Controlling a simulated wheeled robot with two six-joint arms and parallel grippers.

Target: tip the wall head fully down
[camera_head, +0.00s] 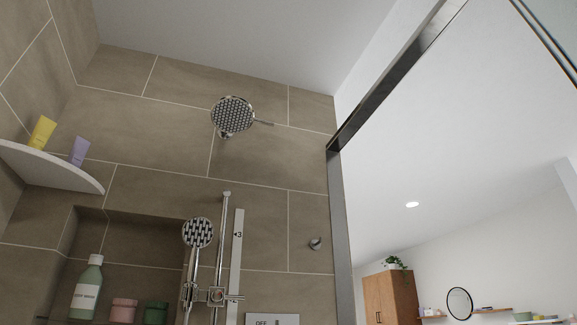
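The wall head (232,114) is a round chrome shower head high on the tiled back wall, its dotted face turned out and downward toward me. A short thin lever (264,122) sticks out from its right side. A chrome mount (224,135) shows just under it. A separate hand shower (197,233) sits lower on a vertical chrome rail (221,245). Neither of my grippers shows in this view.
A corner shelf (50,168) at left holds a yellow tube (42,132) and a purple tube (79,151). A niche below holds a body wash bottle (87,288) and two jars. A metal frame (338,210) edges the enclosure at right. A knob (315,243) sits on the wall.

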